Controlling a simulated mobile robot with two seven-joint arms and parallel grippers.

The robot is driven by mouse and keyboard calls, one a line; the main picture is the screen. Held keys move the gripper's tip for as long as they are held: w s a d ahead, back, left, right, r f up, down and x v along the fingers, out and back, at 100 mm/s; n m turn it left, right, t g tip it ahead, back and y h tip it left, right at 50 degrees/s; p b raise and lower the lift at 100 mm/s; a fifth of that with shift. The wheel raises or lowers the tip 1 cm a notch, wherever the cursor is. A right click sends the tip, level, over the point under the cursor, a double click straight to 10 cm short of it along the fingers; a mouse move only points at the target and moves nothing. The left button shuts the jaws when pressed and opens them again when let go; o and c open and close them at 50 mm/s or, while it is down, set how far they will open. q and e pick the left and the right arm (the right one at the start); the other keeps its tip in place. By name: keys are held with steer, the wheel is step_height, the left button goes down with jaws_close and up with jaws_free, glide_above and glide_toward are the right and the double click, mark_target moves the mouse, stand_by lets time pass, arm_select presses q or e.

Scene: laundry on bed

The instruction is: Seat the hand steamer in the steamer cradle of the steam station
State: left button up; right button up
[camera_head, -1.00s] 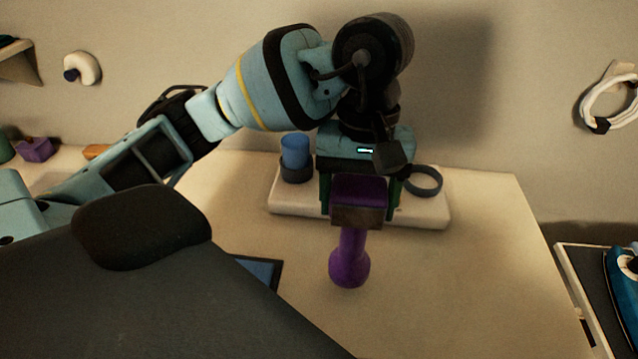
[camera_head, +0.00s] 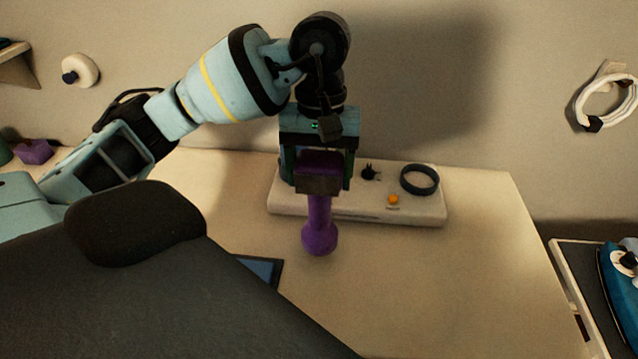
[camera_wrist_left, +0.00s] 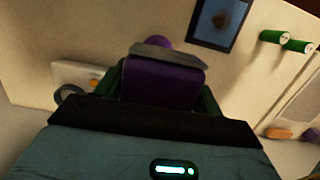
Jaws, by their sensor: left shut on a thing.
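The purple hand steamer (camera_head: 319,210) is gripped by my left gripper (camera_head: 319,172), its dark-edged head between the fingers and its rounded end hanging toward the camera. It also shows in the left wrist view (camera_wrist_left: 165,82). The white steam station (camera_head: 410,211) lies on the table behind it. A dark ring (camera_head: 420,179), which looks like the steamer cradle, stands empty at the station's right end. My left gripper and the steamer are in front of the station's left part, apart from the ring. That left part is mostly hidden. My right gripper is not in view.
An orange button (camera_head: 393,199) and a small black knob (camera_head: 369,172) sit on the station left of the ring. A dark-framed blue panel (camera_head: 260,269) lies on the table at front left. The table (camera_head: 420,285) is clear at front right.

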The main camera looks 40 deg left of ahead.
mark_target(319, 205)
arm_select(q)
steer(key=shift+f, duration=1.5)
steer(key=shift+d+f, duration=0.1)
steer(key=shift+f, duration=0.15)
steer(key=o, duration=1.7)
